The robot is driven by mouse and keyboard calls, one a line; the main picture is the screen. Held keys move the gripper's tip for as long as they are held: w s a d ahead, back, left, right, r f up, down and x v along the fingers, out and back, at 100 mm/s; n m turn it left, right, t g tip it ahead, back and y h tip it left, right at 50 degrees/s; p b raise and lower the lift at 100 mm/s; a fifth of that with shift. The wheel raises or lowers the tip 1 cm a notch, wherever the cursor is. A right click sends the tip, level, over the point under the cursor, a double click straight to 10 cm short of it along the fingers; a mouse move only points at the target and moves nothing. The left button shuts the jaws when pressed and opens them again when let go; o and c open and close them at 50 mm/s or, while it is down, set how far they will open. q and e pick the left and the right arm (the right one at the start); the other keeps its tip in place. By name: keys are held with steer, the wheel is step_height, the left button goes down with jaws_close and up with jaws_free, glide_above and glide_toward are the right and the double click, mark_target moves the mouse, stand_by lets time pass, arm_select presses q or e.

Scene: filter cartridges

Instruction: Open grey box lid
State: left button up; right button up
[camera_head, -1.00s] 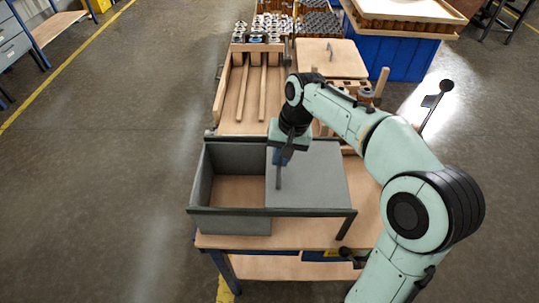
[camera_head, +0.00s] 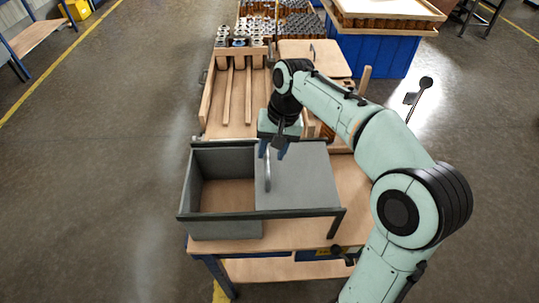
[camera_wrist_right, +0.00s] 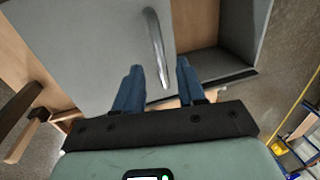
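The grey box (camera_head: 221,227) stands on the wooden workbench with its left half open and empty inside. Its flat grey lid (camera_head: 305,185) covers the right half and has an upright metal handle (camera_head: 267,172) near its left edge. The lid (camera_wrist_right: 95,45) and handle (camera_wrist_right: 156,48) also show in the right wrist view. My right gripper (camera_head: 271,150) is just behind and above the handle. My left gripper is not in view.
Behind the box, a wooden tray with slats (camera_head: 236,95) holds cartridges at its far end. A wooden board with a handle (camera_head: 312,55) lies right of it. A blue bin (camera_head: 372,50) stands at the back right. Bare bench (camera_head: 358,190) lies right of the box.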

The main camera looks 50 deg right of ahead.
step_height(320, 180, up, 10)
steer(key=s+d+p, duration=0.1)
steer(key=p, duration=0.1)
steer(key=shift+s+f, duration=0.2)
steer(key=shift+f, duration=0.05)
stand_by(0.3)
